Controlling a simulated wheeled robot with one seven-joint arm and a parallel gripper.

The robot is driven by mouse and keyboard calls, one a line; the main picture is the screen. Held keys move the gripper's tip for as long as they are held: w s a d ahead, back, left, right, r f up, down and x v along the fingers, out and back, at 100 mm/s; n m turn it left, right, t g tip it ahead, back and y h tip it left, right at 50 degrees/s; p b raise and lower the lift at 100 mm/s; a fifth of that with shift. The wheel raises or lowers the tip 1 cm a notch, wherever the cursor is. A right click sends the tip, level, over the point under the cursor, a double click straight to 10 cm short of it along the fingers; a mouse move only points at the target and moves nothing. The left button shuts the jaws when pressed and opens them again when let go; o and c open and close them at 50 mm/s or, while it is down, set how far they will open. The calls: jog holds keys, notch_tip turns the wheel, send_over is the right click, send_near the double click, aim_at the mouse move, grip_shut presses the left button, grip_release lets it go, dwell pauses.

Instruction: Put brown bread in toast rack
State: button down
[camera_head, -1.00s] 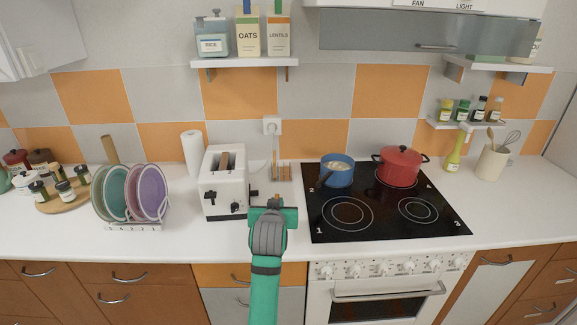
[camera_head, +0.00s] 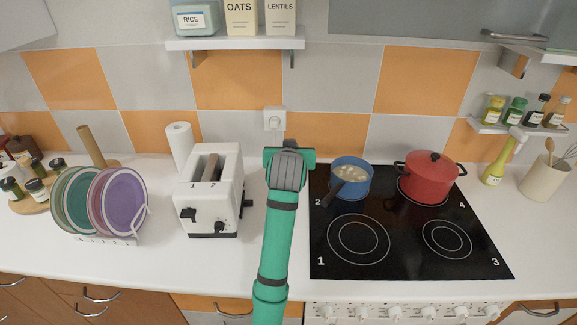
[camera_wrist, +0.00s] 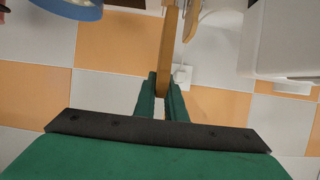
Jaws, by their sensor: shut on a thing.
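My gripper (camera_wrist: 162,88) is shut on a brown slice of bread (camera_wrist: 169,45), seen edge-on between the green fingers in the wrist view.
A white toaster (camera_head: 208,215) stands left of my gripper, with a brown slice (camera_head: 211,168) in its slot. A blue pot (camera_head: 351,185) and a red pot (camera_head: 431,183) stand on the black stove on the right. A plate rack (camera_head: 110,240) is at left. The front counter is clear.

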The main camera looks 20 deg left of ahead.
jog(key=shift+w+a+f, duration=0.65)
jog(key=shift+w+f, duration=1.4)
jog(key=shift+f, duration=0.05)
jog(key=shift+w+a+f, duration=0.65)
jog(key=shift+w+f, duration=1.45)
jog(key=shift+f, duration=0.05)
jog(key=shift+w+a+f, duration=0.65)
jog(key=shift+w+f, duration=1.4)
jog(key=shift+f, duration=0.05)
jog(key=shift+f, duration=0.15)
jog(key=c, duration=1.8)
grip_release()
jog(key=shift+r, duration=0.2)
jog(key=v, duration=1.2)
